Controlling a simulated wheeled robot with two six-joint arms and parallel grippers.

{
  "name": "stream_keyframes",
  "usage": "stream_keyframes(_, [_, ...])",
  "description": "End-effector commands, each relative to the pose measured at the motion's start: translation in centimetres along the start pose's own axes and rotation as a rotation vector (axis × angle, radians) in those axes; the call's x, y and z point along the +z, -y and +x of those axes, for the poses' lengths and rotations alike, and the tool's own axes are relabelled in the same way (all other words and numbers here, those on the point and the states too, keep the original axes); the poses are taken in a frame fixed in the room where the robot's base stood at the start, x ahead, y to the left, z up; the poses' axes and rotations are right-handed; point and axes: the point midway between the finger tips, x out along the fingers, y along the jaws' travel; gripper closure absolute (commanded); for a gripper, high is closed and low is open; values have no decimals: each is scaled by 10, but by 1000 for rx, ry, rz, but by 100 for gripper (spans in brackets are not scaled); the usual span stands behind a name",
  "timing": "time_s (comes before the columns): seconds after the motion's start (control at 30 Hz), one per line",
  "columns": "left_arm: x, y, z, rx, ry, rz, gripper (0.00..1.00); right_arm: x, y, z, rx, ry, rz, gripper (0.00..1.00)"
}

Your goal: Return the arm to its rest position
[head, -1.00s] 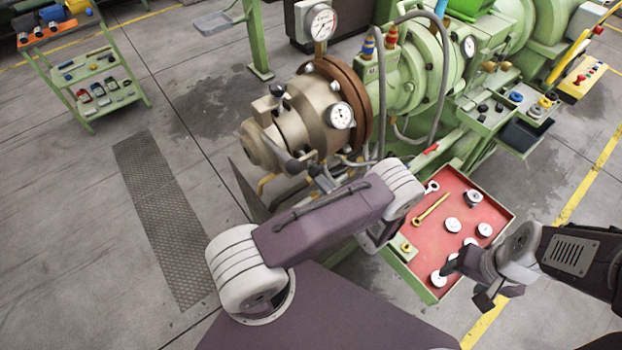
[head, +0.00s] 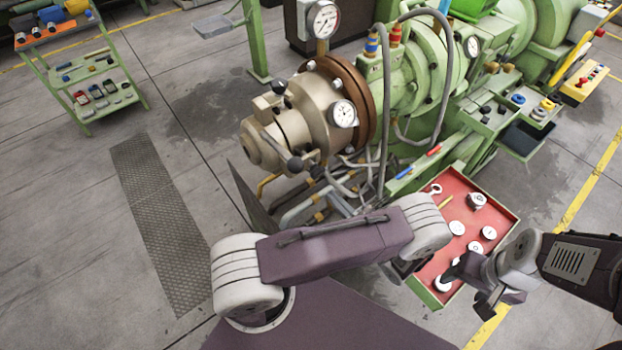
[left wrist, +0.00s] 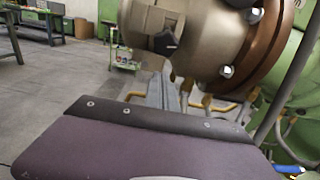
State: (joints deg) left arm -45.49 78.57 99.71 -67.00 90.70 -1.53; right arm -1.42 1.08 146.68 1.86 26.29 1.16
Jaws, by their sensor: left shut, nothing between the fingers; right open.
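My left arm (head: 335,248), with a purple link and pale grey joints, reaches across the front of the scene in the head view. My left gripper (head: 403,270) shows only as a dark part below the right-hand joint; it is shut and empty, its fingertips mostly hidden by the arm. In the left wrist view a purple panel with a dark screwed edge fills the bottom, and no fingers show. My right gripper (head: 470,285) is open and empty, over the lower right part of a red tray (head: 484,205).
The red tray holds several white round parts and a yellow tool partly covered by my arm. The green extruder (head: 410,85) with its beige head (head: 300,120) and gauges stands just behind my left arm. A green tool cart (head: 95,85) is far left. Floor at left is clear.

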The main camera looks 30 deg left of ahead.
Motion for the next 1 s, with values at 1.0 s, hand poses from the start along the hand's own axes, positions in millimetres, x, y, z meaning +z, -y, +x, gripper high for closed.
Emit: stream_keyframes(1.0, [40,-118,-34,1214,-894,-981,100,0,0,0,0,0,0,37])
